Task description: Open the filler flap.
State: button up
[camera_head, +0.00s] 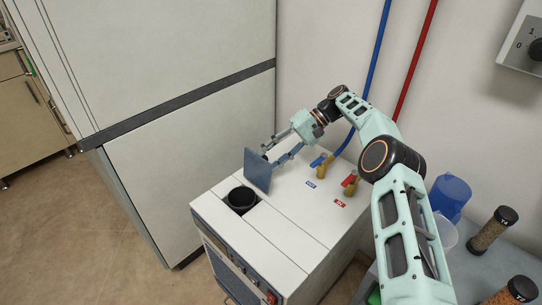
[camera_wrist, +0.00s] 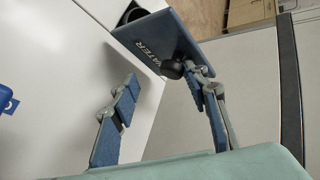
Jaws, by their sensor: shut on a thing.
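The filler flap (camera_head: 257,170) is a blue-grey square plate standing up steeply from the top of the white unit (camera_head: 290,240). The round dark filler opening (camera_head: 241,198) is uncovered beside it. In the wrist view the flap (camera_wrist: 155,40) shows the letters "ATER" and a dark round knob (camera_wrist: 172,69). My gripper (camera_head: 270,151) is at the flap's upper part, on the side away from the opening.
Blue (camera_head: 319,161) and red (camera_head: 350,180) valves with hoses stand on the unit's top, right of my gripper. A tall white cabinet (camera_head: 190,130) stands behind left. A blue jug (camera_head: 451,195) and jars (camera_head: 492,230) are on a side table at right.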

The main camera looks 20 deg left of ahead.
jog(key=shift+d+f, duration=0.15)
jog(key=shift+d, duration=0.1)
jog(key=shift+r, duration=0.25)
notch_tip(320, 180, up, 10)
jog(key=shift+a, duration=0.2)
jog(key=shift+a, duration=0.1)
